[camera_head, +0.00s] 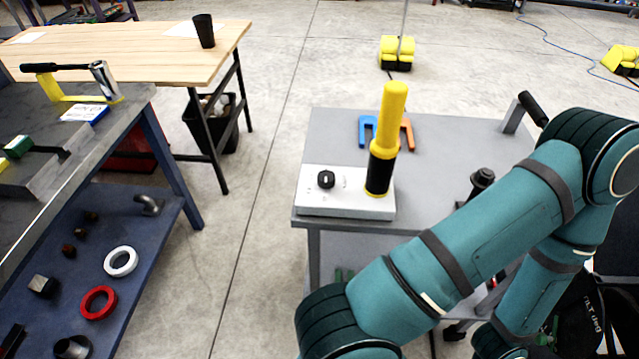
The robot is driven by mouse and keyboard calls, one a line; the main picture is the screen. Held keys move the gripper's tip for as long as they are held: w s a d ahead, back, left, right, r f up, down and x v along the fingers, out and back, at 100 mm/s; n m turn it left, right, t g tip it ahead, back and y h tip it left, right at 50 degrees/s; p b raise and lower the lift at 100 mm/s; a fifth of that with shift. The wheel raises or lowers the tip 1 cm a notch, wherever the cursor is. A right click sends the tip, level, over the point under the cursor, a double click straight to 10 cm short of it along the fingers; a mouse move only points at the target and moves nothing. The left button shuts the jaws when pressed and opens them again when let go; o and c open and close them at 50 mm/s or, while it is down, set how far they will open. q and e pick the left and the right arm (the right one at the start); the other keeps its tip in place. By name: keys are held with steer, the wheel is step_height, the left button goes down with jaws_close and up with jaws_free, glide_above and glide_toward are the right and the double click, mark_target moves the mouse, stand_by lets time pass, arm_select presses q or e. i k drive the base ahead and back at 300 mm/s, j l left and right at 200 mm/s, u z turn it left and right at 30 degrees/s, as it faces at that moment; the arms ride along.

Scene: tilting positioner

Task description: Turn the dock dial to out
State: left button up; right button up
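The dock (345,206) is a flat light-grey box on the front left corner of a grey cart. A small black dial (326,180) sits on its top, left of centre. The faint marks beside the dial are too small to read. A yellow and black handheld tool (391,108) stands almost upright at the right side of the dock, its black lower part against the dock's top. My teal arm crosses the lower right of the view, over the front of the cart. Neither of my grippers shows in the view.
The grey cart (450,150) also bears blue (366,131) and orange (407,134) forked pieces, a black fitting (481,181) and a black handle (532,108). A workbench with a blue lower shelf (150,235) stands at left. Floor is clear between bench and cart.

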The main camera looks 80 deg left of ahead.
mark_target(325, 178)
steer(key=u, duration=2.55)
